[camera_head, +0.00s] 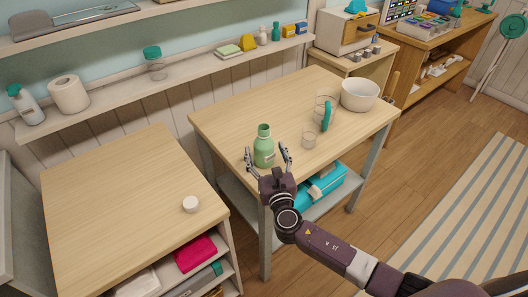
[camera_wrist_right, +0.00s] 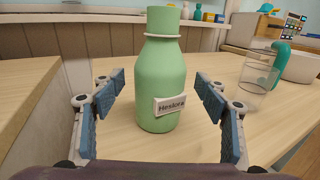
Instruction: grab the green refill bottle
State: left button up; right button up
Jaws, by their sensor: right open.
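The green refill bottle (camera_head: 264,150) stands upright near the front left edge of the wooden table (camera_head: 240,112). In the right wrist view the bottle (camera_wrist_right: 161,80) has a white label and a pale ring at its neck. My right gripper (camera_head: 268,156) is open, with one finger on each side of the bottle. In the wrist view its blue finger pads (camera_wrist_right: 163,98) stand apart from the bottle, with a gap on both sides. The bottle's base shows on the table top. My left gripper is not in view.
Table space left of the bottle is clear.

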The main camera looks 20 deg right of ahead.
jog(key=shift+w, duration=1.15)
jog(key=shift+d, duration=0.1)
jog(key=c, duration=1.5)
